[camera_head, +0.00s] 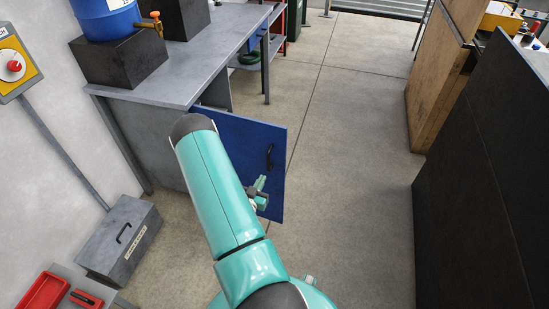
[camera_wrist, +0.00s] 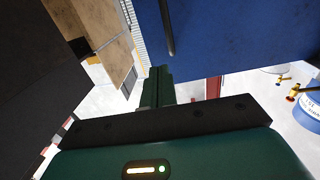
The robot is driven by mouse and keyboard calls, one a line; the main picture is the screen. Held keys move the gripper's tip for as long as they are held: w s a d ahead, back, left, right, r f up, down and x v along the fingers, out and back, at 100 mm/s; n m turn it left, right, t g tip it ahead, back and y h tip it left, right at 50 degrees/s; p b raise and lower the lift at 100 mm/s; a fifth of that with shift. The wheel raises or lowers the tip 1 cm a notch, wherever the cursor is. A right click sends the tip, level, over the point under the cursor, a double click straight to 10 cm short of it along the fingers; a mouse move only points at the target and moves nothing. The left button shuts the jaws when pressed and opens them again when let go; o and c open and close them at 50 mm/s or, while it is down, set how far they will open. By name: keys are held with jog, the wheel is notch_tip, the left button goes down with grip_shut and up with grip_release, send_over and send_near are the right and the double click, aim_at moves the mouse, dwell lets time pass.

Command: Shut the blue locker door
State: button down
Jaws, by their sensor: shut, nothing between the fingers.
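The blue locker door (camera_head: 240,135) stands swung out from the grey bench, with its free edge at the right over the floor. Its black handle (camera_head: 269,157) is on the face toward me. My gripper (camera_head: 261,186) is in front of this face, below the handle and near the free edge. My arm hides the lower left of the door. In the wrist view the door (camera_wrist: 240,35) fills the upper right, with the handle (camera_wrist: 168,30) above my shut, empty fingers (camera_wrist: 158,88). I cannot tell whether they touch the door.
The grey bench (camera_head: 205,75) carries a blue drum (camera_head: 105,18) on a dark block. A grey toolbox (camera_head: 120,240) and red trays (camera_head: 45,292) are at the lower left. A dark panel (camera_head: 470,190) stands at the right. The floor (camera_head: 345,150) between is clear.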

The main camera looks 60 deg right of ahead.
aim_at(278, 151)
jog(key=d, duration=1.4)
jog(key=shift+w, duration=0.3)
jog(key=shift+d, duration=0.1)
